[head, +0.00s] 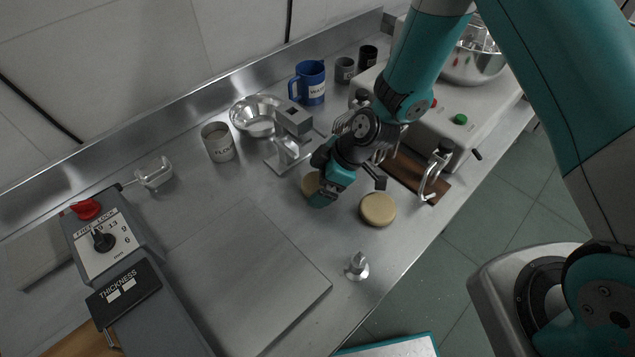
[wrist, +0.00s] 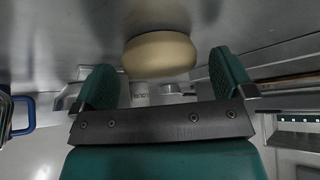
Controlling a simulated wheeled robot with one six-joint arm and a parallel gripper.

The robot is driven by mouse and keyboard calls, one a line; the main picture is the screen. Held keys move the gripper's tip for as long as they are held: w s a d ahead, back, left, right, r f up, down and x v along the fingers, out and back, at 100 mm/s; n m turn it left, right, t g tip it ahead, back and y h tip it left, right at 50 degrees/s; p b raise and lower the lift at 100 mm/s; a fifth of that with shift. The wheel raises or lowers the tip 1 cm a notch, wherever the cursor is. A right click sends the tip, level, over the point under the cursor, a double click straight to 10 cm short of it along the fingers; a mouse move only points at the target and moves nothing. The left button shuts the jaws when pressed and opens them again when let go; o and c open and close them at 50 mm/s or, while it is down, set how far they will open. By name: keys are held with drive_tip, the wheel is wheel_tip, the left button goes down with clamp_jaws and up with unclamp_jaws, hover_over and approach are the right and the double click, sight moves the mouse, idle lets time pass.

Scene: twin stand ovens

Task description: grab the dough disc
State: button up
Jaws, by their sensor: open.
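In the wrist view a single disc (wrist: 160,54) sits ahead, across the gap between the two teal fingers of my gripper (wrist: 164,72). The fingers are apart with nothing held. I cannot tell if they touch the disc.
A metal stand (head: 289,137), flour cup (head: 218,142), steel bowl (head: 254,115) and blue jug (head: 309,82) stand behind. A small metal piece (head: 357,266) stands near the front edge. A wooden board (head: 414,176) lies right. Bare counter (head: 300,235) is in front.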

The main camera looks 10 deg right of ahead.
drive_tip(key=c, duration=1)
